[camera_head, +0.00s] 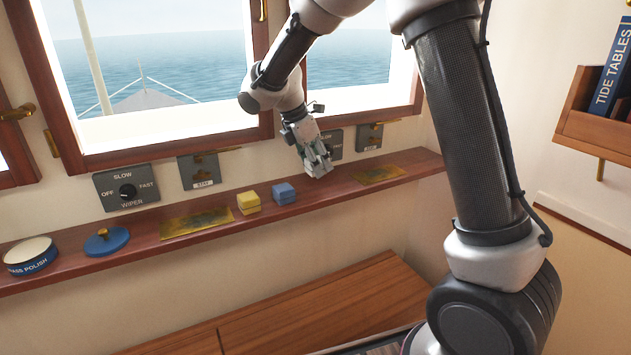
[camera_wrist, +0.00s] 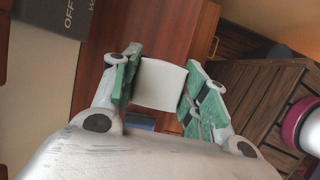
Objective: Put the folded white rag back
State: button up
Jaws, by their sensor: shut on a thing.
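The folded white rag (camera_wrist: 162,84) is between the green-padded fingers of my gripper (camera_wrist: 160,88) in the wrist view, with a finger on each side of it. In the head view my gripper (camera_head: 318,168) points down over the wooden window shelf (camera_head: 338,187), right of the folded blue rag (camera_head: 284,193) and folded yellow rag (camera_head: 248,203). The white rag is mostly hidden by the fingers there. I cannot tell whether it touches the shelf.
A brass polish tin (camera_head: 30,256), its blue lid (camera_head: 106,241) and a brass-coloured plate (camera_head: 196,222) lie along the shelf to the left. Another plate (camera_head: 378,175) lies right of my gripper. Wiper controls (camera_head: 126,188) and windows are behind. A wooden bench (camera_head: 320,310) is below.

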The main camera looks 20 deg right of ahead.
aim_at(319, 191)
notch_tip(319, 191, down, 5)
jog(key=shift+f, duration=0.2)
jog(key=shift+w+f, duration=0.2)
jog(key=shift+f, duration=0.25)
jog(key=shift+s+f, duration=0.15)
jog(key=shift+f, duration=0.1)
jog(key=o, duration=1)
jog(key=shift+f, duration=0.15)
